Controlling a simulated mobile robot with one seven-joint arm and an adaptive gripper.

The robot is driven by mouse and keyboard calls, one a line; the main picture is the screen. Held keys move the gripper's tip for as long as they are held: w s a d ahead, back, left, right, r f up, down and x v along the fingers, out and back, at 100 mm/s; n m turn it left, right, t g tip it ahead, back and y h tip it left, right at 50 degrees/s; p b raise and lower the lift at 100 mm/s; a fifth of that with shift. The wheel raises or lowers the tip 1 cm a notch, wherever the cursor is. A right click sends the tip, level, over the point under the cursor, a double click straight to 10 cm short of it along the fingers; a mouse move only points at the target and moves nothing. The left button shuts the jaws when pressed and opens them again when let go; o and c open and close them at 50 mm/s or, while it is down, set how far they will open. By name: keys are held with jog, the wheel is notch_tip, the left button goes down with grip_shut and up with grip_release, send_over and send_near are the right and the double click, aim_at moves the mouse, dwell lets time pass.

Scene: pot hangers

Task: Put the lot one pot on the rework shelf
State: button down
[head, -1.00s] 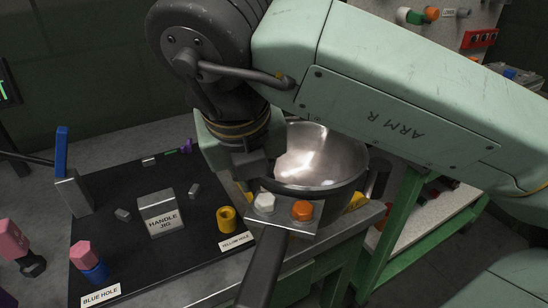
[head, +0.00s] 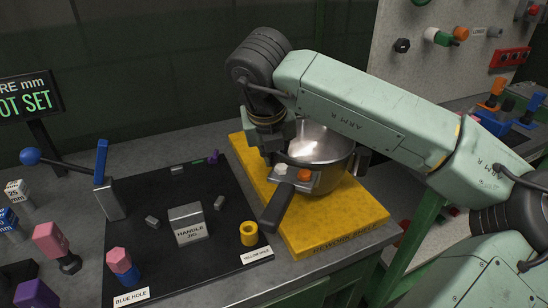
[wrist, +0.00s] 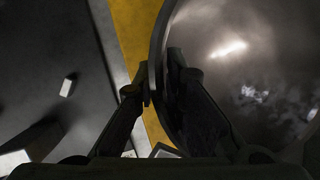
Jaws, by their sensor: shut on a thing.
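A shiny metal pot (head: 328,145) with a black handle (head: 277,207) is over the yellow slab at the bench's right side. A white knob and an orange knob (head: 304,174) sit where the handle joins the pot. No lot mark is legible on it. My gripper (wrist: 157,75) is shut on the pot's rim at its left side, one finger inside and one outside, in the wrist view. The pot looks upright. I cannot tell whether its base touches the yellow slab (head: 345,222).
Left of the slab lies a black mat (head: 200,250) with a metal handle-jig block (head: 188,224), a yellow ring (head: 249,233) and a pink-and-blue peg (head: 121,265). A blue lever (head: 101,160) stands at its left edge. The slab's front right part is bare.

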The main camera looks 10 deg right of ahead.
jog(key=shift+f, duration=0.85)
jog(key=shift+f, duration=0.15)
jog(key=c, duration=1.7)
grip_release()
jog(key=shift+o, duration=0.2)
jog(key=b+v, duration=0.1)
jog(key=v, duration=1.1)
